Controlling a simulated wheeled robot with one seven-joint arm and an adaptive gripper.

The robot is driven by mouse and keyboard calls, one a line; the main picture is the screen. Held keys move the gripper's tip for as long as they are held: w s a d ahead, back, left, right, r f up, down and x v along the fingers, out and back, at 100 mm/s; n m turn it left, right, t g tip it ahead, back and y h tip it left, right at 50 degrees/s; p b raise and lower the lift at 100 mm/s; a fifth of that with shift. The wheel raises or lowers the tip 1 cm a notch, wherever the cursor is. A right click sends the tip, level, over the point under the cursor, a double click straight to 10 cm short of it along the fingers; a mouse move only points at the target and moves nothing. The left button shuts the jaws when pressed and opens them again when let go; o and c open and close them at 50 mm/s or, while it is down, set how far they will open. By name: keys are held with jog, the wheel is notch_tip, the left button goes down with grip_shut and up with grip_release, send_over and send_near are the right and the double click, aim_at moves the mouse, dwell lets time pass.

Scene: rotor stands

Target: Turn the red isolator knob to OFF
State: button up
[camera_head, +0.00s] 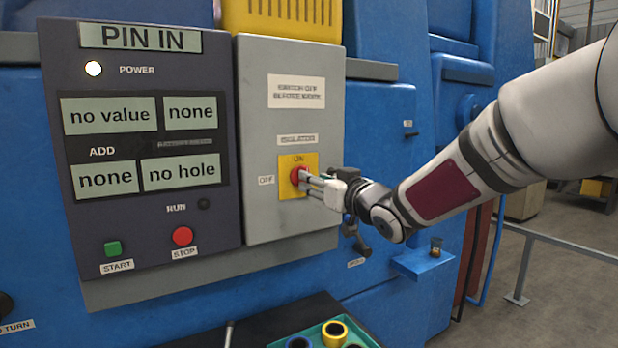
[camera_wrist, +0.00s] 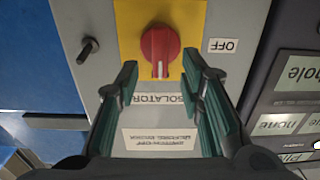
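The red isolator knob (camera_head: 296,175) sits on a yellow plate (camera_head: 287,189) on the grey isolator box. In the wrist view the knob (camera_wrist: 160,50) shows a white pointer mark toward the ISOLATOR label, the side where ON stands in the head view. The OFF label (camera_head: 266,180) is left of the plate; in the inverted wrist view it is on the right (camera_wrist: 223,46). My gripper (camera_head: 314,183) is at the knob from the right. In the wrist view its fingers (camera_wrist: 160,68) are open, one on each side of the knob's pointer end, with gaps visible.
A dark control panel (camera_head: 140,215) with displays, a green START button (camera_head: 112,248) and a red STOP button (camera_head: 182,236) stands left of the box. A dark handle (camera_head: 357,240) is below my gripper. A green tray (camera_head: 375,341) with ringed parts lies below.

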aim_at(294, 176)
jog(key=x, duration=0.4)
jog(key=shift+w+a, duration=0.15)
jog(key=shift+w, duration=0.05)
grip_shut()
